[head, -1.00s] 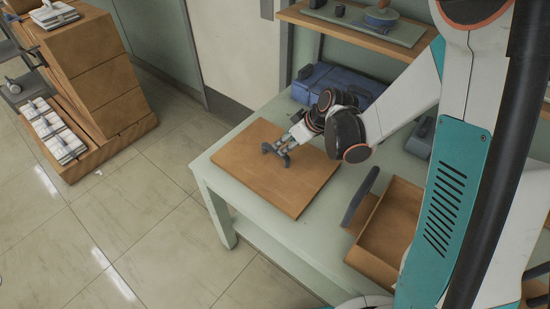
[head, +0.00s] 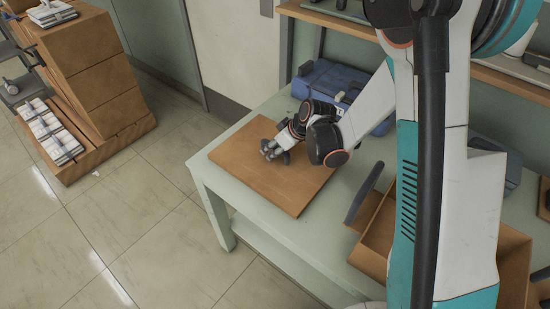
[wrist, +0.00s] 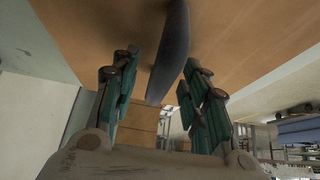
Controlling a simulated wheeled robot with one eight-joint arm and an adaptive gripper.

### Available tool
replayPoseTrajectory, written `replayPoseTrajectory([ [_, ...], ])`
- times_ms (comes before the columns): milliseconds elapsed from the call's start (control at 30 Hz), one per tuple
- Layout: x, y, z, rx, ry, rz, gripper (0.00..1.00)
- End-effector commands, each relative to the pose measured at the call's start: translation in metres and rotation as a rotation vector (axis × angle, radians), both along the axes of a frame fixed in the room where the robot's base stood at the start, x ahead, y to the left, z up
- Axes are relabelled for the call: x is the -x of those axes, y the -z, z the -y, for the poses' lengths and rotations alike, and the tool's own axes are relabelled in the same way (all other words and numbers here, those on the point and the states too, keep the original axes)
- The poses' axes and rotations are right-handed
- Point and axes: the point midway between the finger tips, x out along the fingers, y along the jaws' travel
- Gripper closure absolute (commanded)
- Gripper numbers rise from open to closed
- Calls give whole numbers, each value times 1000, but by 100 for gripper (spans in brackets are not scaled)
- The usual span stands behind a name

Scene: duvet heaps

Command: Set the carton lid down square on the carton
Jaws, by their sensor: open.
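The carton lid (head: 300,194) is a flat brown board lying on the pale green table. Its dark grey handle shows in the wrist view (wrist: 170,60), but in the head view my gripper (head: 272,154) mostly covers it. My gripper is open at the handle. In the wrist view its teal fingers (wrist: 158,98) stand one on each side of the handle, with gaps visible. The carton (head: 376,228) looks to be the open brown box to the right of the lid, partly hidden behind my arm.
A blue case (head: 335,83) sits behind the lid, below a wooden shelf (head: 328,17). The table front (head: 215,172) is a narrow bare strip.

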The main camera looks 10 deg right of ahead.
Motion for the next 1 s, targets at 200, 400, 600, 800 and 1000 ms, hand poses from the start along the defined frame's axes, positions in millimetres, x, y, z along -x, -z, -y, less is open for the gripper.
replayPoseTrajectory([
  [200,0,-1,0,0,0,0,93],
  [400,0,-1,0,0,0,0,100],
  [600,0,-2,0,0,0,0,100],
  [800,0,-15,0,0,0,0,100],
  [1000,1,-47,0,0,0,0,100],
])
